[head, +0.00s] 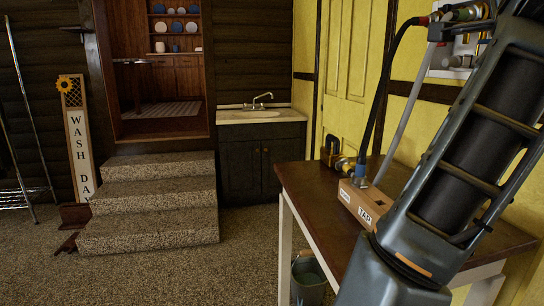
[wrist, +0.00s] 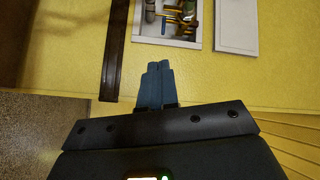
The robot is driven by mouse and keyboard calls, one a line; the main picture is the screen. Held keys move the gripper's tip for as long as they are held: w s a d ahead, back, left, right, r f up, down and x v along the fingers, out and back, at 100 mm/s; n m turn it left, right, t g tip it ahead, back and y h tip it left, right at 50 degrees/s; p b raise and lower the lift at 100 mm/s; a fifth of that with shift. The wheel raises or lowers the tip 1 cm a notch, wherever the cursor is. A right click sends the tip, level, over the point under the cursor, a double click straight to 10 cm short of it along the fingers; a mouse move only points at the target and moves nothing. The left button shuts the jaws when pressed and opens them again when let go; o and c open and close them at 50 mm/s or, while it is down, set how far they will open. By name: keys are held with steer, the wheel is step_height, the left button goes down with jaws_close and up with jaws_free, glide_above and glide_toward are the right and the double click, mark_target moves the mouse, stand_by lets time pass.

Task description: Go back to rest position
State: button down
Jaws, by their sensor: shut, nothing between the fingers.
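My gripper (wrist: 155,70) shows in the wrist view with its two blue-grey fingers together and nothing between them. It points toward the yellow wall (wrist: 210,85), below a white recessed box (wrist: 147,40) with coloured pipes inside. I cannot tell whether the fingertips touch the wall. In the head view my arm slants up across the right side and leaves the top edge, so my gripper is out of that picture.
A metal bucket (head: 308,283) is underneath. Speckled steps (head: 150,197) and a sink cabinet (head: 243,165) stand behind. The left front floor is clear.

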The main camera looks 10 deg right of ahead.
steer(key=s+a+f+n+t+y+p, duration=0.2)
steer(key=s+a+f+n+y, duration=0.15)
steer(key=f+n, duration=0.45)
steer(key=s+a+f+n+t+y+p, duration=0.15)
steer(key=a+f+n, duration=0.3)
steer(key=f, duration=0.55)
steer(key=s+a+f+n+t+y+p, duration=0.2)
steer(key=s+a+f+n+y, duration=0.1)
steer(key=f+n, duration=0.55)
steer(key=s+a+f+n+g+y+p, duration=0.1)
steer(key=s+a+f+y, duration=0.1)
steer(key=s+f, duration=0.3)
steer(key=s+a+f+n+g+y+p, duration=0.1)
steer(key=s+a+f, duration=0.25)
steer(key=s, duration=0.45)
steer(key=s+a+g+p, duration=0.1)
steer(key=s+a, duration=0.1)
steer(key=s, duration=0.7)
steer(key=s+a+y, duration=0.1)
steer(key=s, duration=0.7)
steer(key=shift+s+a+f+g+y+p, duration=0.15)
steer(key=shift+s+a+g+y+p, duration=0.15)
steer(key=shift+s+a+g+p, duration=0.1)
